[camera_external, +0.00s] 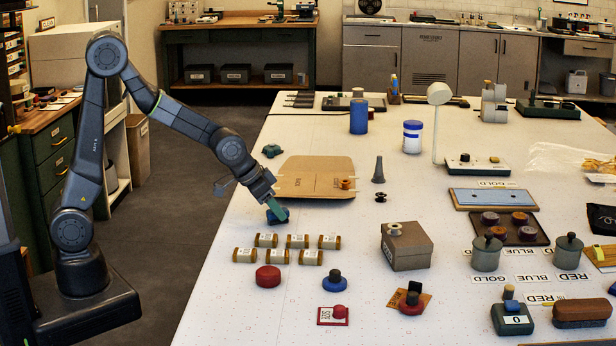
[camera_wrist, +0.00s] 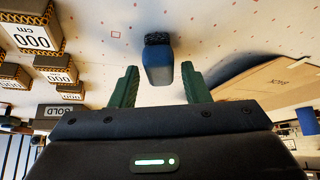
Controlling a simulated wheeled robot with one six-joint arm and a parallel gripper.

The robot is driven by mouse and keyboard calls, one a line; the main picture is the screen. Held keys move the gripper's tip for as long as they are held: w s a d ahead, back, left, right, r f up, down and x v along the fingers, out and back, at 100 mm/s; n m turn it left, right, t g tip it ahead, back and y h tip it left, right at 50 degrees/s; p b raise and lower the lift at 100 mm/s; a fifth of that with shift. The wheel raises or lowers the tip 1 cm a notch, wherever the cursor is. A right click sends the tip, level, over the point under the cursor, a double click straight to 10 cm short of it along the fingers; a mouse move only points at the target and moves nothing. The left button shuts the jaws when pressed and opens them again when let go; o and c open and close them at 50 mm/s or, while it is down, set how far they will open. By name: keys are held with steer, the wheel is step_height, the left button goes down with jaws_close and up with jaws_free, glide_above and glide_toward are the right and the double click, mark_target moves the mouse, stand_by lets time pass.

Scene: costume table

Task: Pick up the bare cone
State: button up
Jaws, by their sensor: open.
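A grey, narrow upright cone (camera_external: 378,172) with nothing on it stands on the white table in the external view, right of the brown board. I take it for the bare cone; I do not make it out in the wrist view. My gripper (camera_external: 278,208) is low over the left part of the table, well to the left of the cone. Its green fingers (camera_wrist: 159,70) are spread in the wrist view. A blue block with a dark ribbed end (camera_wrist: 158,66) shows between and beyond the fingertips, with gaps on both sides. It also shows under the gripper in the external view (camera_external: 277,216).
A brown board (camera_external: 305,178) lies between my gripper and the cone. A small dark spool (camera_external: 381,196) stands just in front of the cone. Several labelled cylinders (camera_external: 266,240) lie in front of my gripper. A cardboard box (camera_external: 407,250) stands nearer the camera.

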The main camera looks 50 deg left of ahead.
step_height(320, 180, up, 21)
steer(key=y+p, duration=0.2)
steer(key=p, duration=0.7)
glide_above(378, 157)
steer(key=s, duration=0.4)
step_height(378, 157, down, 13)
steer(key=shift+w+a+f+p, duration=0.1)
steer(key=shift+w+f+p, duration=1.25)
steer(key=shift+w+f, duration=0.4)
steer(key=shift+f, duration=0.2)
